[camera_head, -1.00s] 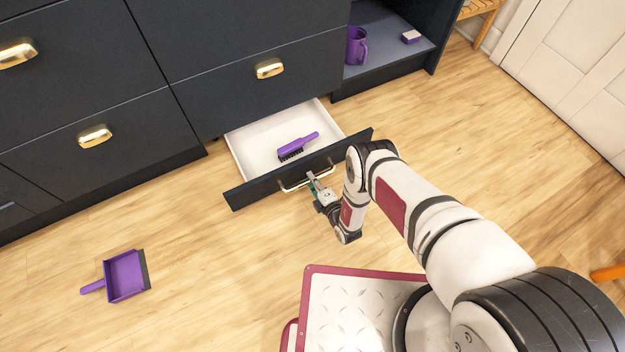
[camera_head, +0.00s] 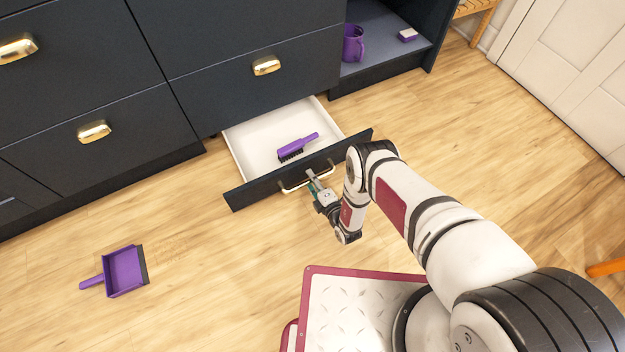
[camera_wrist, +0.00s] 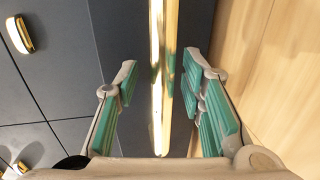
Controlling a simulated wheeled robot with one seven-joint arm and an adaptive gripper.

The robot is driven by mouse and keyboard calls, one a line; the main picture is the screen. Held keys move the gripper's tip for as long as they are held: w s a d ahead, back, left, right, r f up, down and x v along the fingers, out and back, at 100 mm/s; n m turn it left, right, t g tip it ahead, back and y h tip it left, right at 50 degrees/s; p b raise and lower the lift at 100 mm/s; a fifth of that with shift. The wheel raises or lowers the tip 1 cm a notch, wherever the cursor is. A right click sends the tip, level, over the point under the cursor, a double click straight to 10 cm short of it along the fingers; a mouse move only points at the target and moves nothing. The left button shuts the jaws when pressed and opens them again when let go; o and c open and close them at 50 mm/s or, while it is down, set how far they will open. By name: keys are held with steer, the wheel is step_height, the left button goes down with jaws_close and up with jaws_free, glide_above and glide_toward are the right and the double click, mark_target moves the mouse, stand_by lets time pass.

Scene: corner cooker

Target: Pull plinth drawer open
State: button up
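The plinth drawer, with a dark front (camera_head: 245,196) and white inside (camera_head: 250,142), stands pulled out at the foot of the dark cabinet. A purple brush (camera_head: 297,146) with black bristles lies in it. A brass bar handle (camera_head: 293,189) runs along the front; it also shows in the wrist view (camera_wrist: 157,80). My gripper (camera_head: 312,176) is at the handle. In the wrist view my gripper (camera_wrist: 158,85) has its green-padded fingers apart, one on each side of the bar. A gap shows on the left; contact on the right is unclear.
A purple dustpan (camera_head: 122,271) lies on the wooden floor at left. A purple mug (camera_head: 352,44) and a small block (camera_head: 408,35) sit in the open niche. A wooden stool (camera_head: 478,14) stands at the back right. Floor in front of the drawer's left side is clear.

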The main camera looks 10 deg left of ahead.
steer(key=v, duration=1.2)
